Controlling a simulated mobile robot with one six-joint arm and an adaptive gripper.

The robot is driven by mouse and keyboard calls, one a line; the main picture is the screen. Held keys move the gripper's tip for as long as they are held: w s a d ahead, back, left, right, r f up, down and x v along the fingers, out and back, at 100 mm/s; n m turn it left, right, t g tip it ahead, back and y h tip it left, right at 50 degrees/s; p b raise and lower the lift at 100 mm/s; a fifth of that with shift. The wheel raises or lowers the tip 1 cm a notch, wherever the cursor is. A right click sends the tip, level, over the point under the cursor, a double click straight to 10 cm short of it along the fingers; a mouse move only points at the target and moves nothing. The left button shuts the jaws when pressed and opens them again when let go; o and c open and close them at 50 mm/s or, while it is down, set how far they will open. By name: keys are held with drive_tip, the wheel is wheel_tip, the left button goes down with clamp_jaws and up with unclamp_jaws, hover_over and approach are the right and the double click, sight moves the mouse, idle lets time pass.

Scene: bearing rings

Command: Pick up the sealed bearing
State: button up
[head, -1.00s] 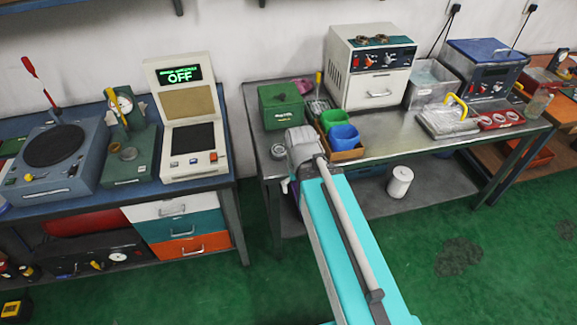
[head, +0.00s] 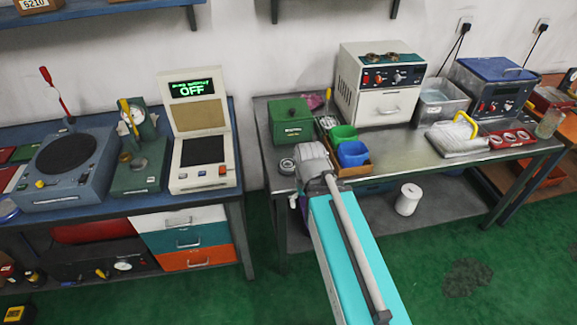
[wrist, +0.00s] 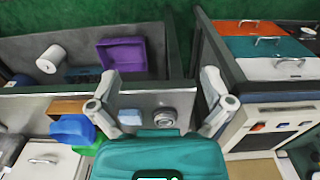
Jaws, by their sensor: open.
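A small round grey bearing (head: 287,166), which I take to be the sealed bearing, lies flat on the left end of the metal bench, just left of my gripper (head: 308,170) in the head view. In the wrist view the bearing (wrist: 165,118) lies between the two spread pale fingers of my gripper (wrist: 160,100), touching neither. The gripper is open and empty. My arm hides part of the bench front in the head view.
A green box (head: 292,122) stands behind the bearing. A green bin (head: 343,134) and a blue bin (head: 352,153) stand in a tray to its right. A white oven-like unit (head: 380,80) stands farther back. The bench's left edge is close to the bearing.

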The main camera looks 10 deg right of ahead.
wheel_tip(320, 180, up, 3)
drive_tip(key=m+p, duration=0.3)
drive_tip(key=m, duration=1.5)
hover_over(286, 164)
drive_tip(key=shift+d, duration=0.25)
drive_tip(key=shift+f, duration=0.2)
wheel_tip(286, 164, down, 8)
drive_tip(key=b, duration=0.8)
drive_tip(key=shift+f+b, duration=0.2)
drive_tip(key=shift+b, duration=0.2)
drive_tip(key=shift+f, duration=0.15)
drive_tip(key=f+b, duration=0.5)
drive_tip(key=shift+a, duration=0.2)
